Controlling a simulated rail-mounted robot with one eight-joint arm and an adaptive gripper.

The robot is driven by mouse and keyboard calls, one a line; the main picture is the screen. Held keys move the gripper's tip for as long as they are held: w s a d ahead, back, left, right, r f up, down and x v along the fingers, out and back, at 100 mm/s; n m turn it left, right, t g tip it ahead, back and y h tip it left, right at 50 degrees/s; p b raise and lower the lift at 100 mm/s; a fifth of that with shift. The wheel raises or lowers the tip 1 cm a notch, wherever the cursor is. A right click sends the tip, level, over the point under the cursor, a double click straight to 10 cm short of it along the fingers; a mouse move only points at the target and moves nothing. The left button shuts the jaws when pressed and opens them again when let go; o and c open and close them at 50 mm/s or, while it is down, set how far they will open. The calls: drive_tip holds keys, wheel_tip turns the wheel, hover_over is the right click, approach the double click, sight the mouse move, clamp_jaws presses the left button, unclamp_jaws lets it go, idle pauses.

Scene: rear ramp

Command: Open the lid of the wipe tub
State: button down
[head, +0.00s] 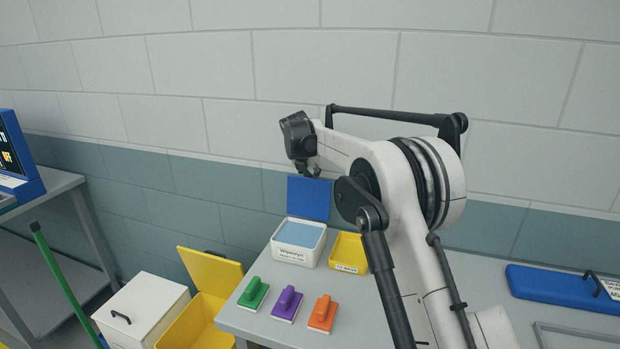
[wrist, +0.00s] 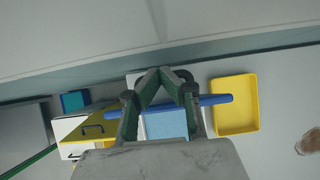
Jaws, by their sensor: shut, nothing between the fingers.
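The wipe tub (head: 284,252) is a white box with a label on its front, at the back left of the grey bench in the head view. Its blue lid (head: 309,198) stands open, upright at the back of the tub, and light blue contents (head: 299,234) show inside. In the wrist view the lid (wrist: 217,99) is a thin blue bar seen nearly edge-on, with the light blue contents (wrist: 166,125) below it. My gripper (head: 310,172) is just above the lid's top edge. Its fingers (wrist: 160,72) are shut and empty in the wrist view; I cannot tell whether they touch the lid.
A yellow tray (head: 347,248) is right of the tub. Green (head: 253,293), purple (head: 286,304) and orange (head: 322,314) handled blocks line the bench's front. A yellow bin (head: 200,318) with raised lid and a white box (head: 142,308) stand left. The wall is close behind.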

idle(0.4)
wheel_tip(320, 180, up, 9)
drive_tip(key=p, duration=0.5)
drive_tip(key=s+d+r+m+b, duration=0.25)
drive_tip(key=s+d+m, duration=0.25)
drive_tip(key=s, duration=0.4)
drive_tip(key=s+d+r+m+y+b, duration=0.1)
drive_tip(key=s+d+r+m, duration=0.2)
drive_tip(key=s+d+m, duration=0.5)
drive_tip(key=s+d+r+m+b, duration=0.2)
drive_tip(key=s+d+r+m, duration=0.1)
drive_tip(key=s, duration=0.8)
drive_tip(key=s+d+f+m+b, duration=0.1)
drive_tip(key=s+f+m, duration=0.4)
drive_tip(key=s, duration=0.5)
drive_tip(key=s+d+f+m+t+b, duration=0.1)
drive_tip(key=s+d+f+m+b, duration=0.1)
drive_tip(key=s+f+m, duration=0.4)
drive_tip(key=s+d+f+m+y+b, duration=0.1)
drive_tip(key=s+d+f+m, duration=0.3)
drive_tip(key=s, duration=1.1)
wheel_tip(320, 180, down, 4)
drive_tip(key=shift+r+m+b, duration=0.1)
drive_tip(key=shift+m+b, duration=0.2)
drive_tip(key=shift+m, duration=0.5)
